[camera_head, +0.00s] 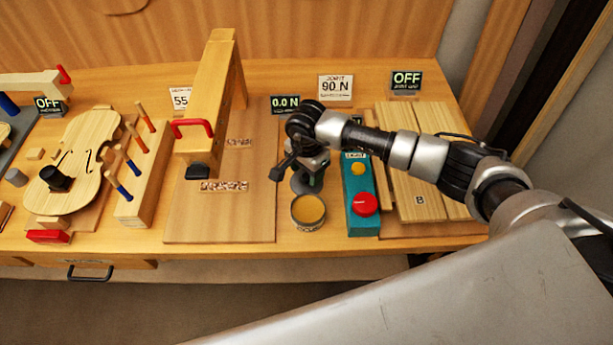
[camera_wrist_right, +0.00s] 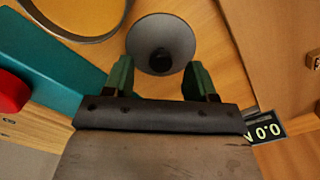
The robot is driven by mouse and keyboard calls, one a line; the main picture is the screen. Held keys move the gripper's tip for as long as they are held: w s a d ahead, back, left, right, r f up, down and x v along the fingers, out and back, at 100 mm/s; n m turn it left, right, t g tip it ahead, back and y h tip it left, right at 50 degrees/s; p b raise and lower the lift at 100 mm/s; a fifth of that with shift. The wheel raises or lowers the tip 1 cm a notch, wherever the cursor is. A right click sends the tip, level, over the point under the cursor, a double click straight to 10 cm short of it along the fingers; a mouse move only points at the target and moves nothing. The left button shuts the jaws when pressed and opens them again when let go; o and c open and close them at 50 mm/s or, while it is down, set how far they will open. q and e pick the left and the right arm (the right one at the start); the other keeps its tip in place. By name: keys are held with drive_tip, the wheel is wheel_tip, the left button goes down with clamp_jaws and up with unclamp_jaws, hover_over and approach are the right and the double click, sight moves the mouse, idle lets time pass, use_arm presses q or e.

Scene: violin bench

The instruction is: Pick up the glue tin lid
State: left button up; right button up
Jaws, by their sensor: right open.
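The glue tin lid is a round grey disc with a dark knob at its centre. In the right wrist view the lid (camera_wrist_right: 160,45) lies just beyond my right fingertips (camera_wrist_right: 158,76), roughly centred between them. My right gripper is open, with green fingers and nothing between them. In the head view my right gripper (camera_head: 309,175) points down over the lid, which is largely hidden under it. The glue tin (camera_head: 309,211) stands open, with amber glue inside, just in front of the gripper. My left gripper is not in view.
A teal box (camera_head: 361,200) with a red button (camera_head: 365,203) stands close right of the tin. A flat wooden board (camera_head: 230,215) lies to the left, under a wooden arm (camera_head: 208,100). Panels (camera_head: 425,195) lie to the right. The bench edge is close in front of the tin.

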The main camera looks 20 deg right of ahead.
drive_tip(key=shift+f, duration=0.85)
drive_tip(key=shift+c, duration=0.5)
drive_tip(key=c, duration=0.9)
